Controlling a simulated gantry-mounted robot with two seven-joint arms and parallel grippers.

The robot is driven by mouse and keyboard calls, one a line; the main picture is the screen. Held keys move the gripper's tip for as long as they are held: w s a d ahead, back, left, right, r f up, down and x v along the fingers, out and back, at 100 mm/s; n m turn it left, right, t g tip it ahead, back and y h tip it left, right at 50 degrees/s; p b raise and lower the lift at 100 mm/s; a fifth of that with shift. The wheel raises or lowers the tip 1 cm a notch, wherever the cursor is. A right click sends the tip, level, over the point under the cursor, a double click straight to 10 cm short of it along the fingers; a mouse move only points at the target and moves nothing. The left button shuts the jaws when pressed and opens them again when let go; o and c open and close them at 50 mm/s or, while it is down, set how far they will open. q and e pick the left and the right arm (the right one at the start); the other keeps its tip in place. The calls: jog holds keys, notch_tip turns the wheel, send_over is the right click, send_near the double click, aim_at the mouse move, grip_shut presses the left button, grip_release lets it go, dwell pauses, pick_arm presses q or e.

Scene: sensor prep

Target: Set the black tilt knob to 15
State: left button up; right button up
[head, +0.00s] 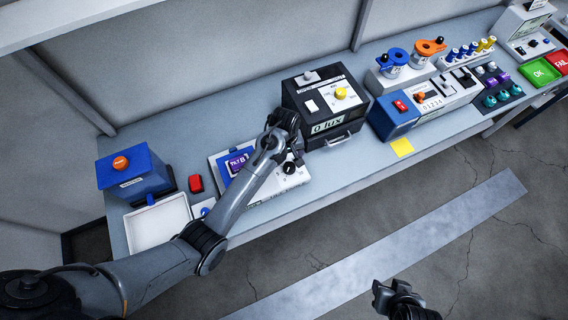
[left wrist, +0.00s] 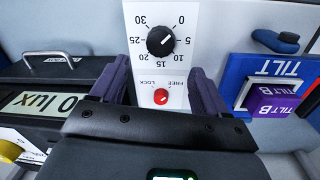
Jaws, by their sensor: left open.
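The black tilt knob (left wrist: 161,41) sits on a white dial panel (left wrist: 186,60) marked 0 to 30. Its white mark points to the upper right in the left wrist view, seemingly between 0 and 5. In the head view the knob (head: 289,168) shows just below my left gripper (head: 288,146). My left gripper (left wrist: 160,72) is open and empty, its fingers apart on either side of the panel, short of the knob. A red FREE/LOCK knob (left wrist: 161,97) lies between the fingers. My right gripper (head: 388,292) is over the floor, and its jaws are unclear.
A purple TILT B display (head: 238,163) is on the same unit. A black lux box (head: 325,108) stands close to the right of my left gripper. A blue box with an orange button (head: 130,170) and a white tray (head: 157,224) are at left.

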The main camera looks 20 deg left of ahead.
aim_at(289, 166)
pick_arm(q)
notch_tip(289, 166, down, 8)
jog(key=shift+w+d+r, duration=0.1)
jog(key=shift+d+r, duration=0.05)
jog(key=shift+r, duration=0.1)
jog(key=shift+f, duration=0.5)
jog(key=shift+c, duration=0.2)
jog(key=c, duration=1)
jog(key=shift+m, duration=0.3)
